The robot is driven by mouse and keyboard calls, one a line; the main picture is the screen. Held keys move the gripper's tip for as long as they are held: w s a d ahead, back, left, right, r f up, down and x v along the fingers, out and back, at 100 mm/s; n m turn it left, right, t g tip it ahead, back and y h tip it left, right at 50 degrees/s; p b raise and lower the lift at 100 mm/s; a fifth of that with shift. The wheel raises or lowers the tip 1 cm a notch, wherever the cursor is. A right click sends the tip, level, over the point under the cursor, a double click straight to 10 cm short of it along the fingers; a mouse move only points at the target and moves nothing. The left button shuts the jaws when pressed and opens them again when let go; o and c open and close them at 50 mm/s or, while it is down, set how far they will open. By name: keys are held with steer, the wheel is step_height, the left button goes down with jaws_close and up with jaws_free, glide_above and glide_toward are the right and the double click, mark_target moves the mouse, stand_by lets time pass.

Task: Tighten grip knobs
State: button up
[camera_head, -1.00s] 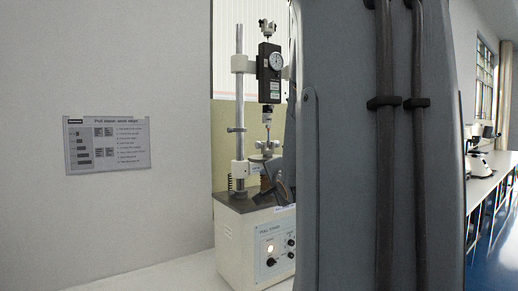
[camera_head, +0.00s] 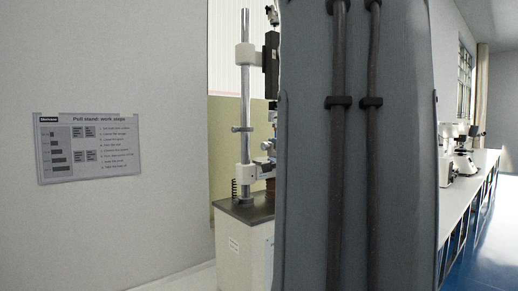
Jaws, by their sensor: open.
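The pull stand (camera_head: 246,130) stands left of centre, with a bright upright column and white clamps. Its right side is hidden behind a large grey part of my own body. Only a strip of its dark gauge (camera_head: 271,60) shows. A small part of the lower grip area (camera_head: 266,166) shows at the edge of my body, too little to make out any grip knobs. The control panel on the base is hidden. My gripper cannot be made out in this view.
A work-steps sign (camera_head: 88,146) hangs on the grey wall at the left. A long white bench (camera_head: 478,185) with microscope-like instruments (camera_head: 462,150) runs along the right. Blue floor (camera_head: 470,245) beside it is clear.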

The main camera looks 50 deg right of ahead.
mark_target(266, 147)
steer(key=p+x, duration=0.1)
steer(key=x, duration=0.6)
steer(key=shift+w+d, duration=0.15)
steer(key=shift+w, duration=0.1)
steer(key=c, duration=1)
steer(key=shift+p, duration=0.3)
steer(key=shift+c, duration=0.2)
